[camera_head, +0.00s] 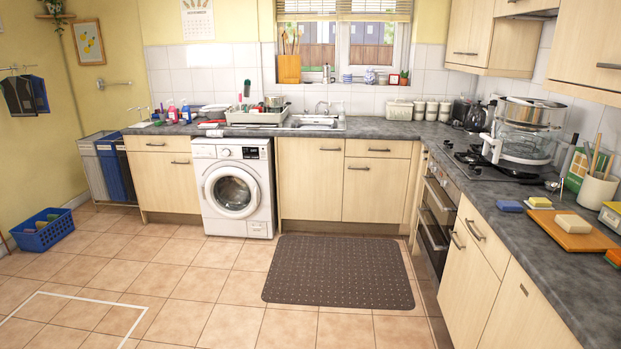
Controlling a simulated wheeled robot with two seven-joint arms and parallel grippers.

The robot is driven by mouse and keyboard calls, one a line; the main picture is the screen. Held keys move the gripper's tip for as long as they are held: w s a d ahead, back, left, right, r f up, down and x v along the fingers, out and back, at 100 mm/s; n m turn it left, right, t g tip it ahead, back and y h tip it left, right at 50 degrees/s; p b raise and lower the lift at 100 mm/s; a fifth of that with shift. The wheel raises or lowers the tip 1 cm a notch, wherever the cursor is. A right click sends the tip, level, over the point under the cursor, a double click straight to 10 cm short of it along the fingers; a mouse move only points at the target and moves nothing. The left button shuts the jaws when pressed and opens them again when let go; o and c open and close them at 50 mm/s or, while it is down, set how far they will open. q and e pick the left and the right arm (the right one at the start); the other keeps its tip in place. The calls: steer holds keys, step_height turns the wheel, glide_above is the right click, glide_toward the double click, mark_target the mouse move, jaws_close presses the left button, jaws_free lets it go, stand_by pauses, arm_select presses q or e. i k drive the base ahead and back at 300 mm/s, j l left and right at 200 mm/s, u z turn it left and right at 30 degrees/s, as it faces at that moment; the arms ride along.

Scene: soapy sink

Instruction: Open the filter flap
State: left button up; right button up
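A white washing machine (208,225) stands under the counter to the left of the sink. Its round door (231,191) looks shut. A small panel that looks like the filter flap (259,228) is low on the machine's front, at the right. It appears flush with the front, but it is too small to tell for certain whether it is shut. Neither of my grippers is in view.
A dark mat (338,273) lies on the tiled floor right of the machine's front. The floor (190,252) before the machine is clear. A blue basket (42,230) and bins (110,168) stand at the left. Cabinets and an oven (433,220) line the right.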

mark_target(256, 230)
steer(key=i, duration=3.05)
steer(key=i+l+u, duration=0.1)
steer(key=i, duration=1.4)
